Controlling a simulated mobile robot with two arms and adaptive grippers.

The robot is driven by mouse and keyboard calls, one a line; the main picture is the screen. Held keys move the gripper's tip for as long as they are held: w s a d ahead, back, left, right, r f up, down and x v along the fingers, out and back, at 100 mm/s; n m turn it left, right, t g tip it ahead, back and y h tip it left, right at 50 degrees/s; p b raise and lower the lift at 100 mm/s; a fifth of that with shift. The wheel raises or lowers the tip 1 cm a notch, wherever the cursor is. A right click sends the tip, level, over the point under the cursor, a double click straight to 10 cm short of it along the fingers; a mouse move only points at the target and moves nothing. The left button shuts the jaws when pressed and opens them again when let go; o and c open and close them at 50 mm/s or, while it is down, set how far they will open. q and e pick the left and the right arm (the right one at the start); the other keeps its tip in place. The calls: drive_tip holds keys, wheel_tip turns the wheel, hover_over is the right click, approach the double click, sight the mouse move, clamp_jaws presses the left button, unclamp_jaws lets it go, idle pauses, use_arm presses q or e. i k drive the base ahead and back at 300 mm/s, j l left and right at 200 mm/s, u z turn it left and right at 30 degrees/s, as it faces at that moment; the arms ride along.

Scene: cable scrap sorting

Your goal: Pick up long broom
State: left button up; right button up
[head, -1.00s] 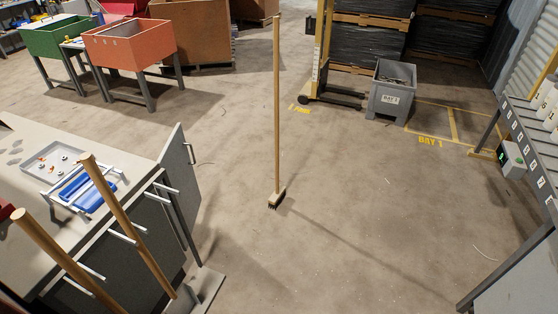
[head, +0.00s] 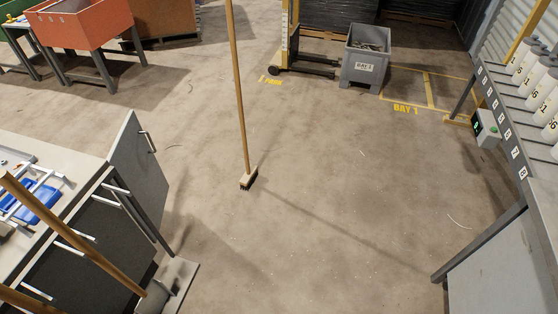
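A long broom (head: 239,95) with a thin wooden handle stands nearly upright in the middle of the floor, left of centre in the head view. Its small brush head (head: 248,179) rests on the concrete, bristles down. The handle's top is cut off by the upper picture edge. Nothing visible touches or holds the broom. Neither of my grippers shows in the head view.
A workbench with an open grey cabinet door (head: 141,165) is at left. Wooden poles (head: 75,240) and a metal dustpan (head: 178,283) stand before it. A rack (head: 500,125) lines the right. A grey bin (head: 364,60) stands behind. Floor around the broom is clear.

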sight(246, 180)
drive_tip(key=i+l+z, duration=0.3)
drive_tip(key=i, duration=0.6)
drive_tip(key=i+l+z, duration=0.1)
drive_tip(key=i+z, duration=0.2)
drive_tip(key=i, duration=0.55)
